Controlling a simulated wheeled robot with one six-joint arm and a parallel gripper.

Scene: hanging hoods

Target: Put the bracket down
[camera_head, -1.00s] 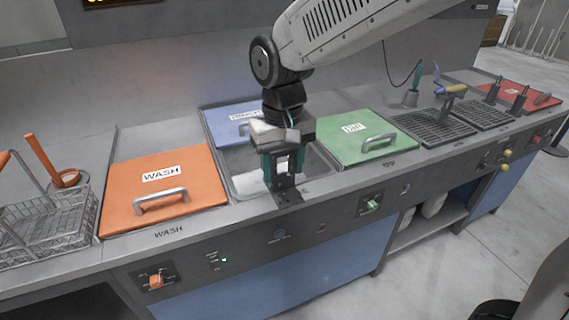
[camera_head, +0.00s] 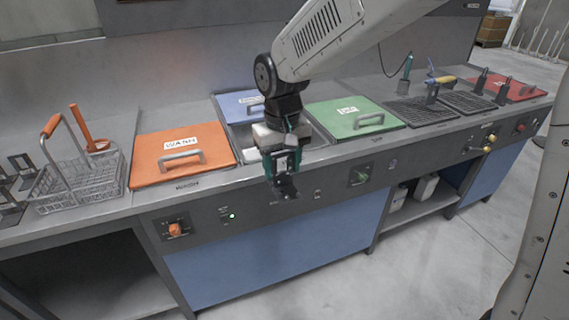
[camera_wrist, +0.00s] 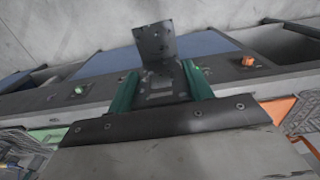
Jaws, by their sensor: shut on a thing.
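My gripper (camera_head: 283,178) has green-sided fingers and is shut on a dark metal bracket (camera_head: 286,191). In the head view the bracket hangs below the fingers, in front of the counter's front panel and apart from any surface as far as I can tell. In the wrist view the bracket (camera_wrist: 155,43) shows as a bent, dark grey plate with small holes, rising between the green fingers (camera_wrist: 160,90). The part of it inside the grip is partly hidden.
An orange WASH lid (camera_head: 210,159), blue lid (camera_head: 233,102) and green lid (camera_head: 340,113) lie along the counter. Dark grates (camera_head: 420,112) are at right. A wire basket (camera_head: 85,190) and dark metal pieces (camera_head: 14,187) are at left. The grey floor (camera_head: 420,265) in front is clear.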

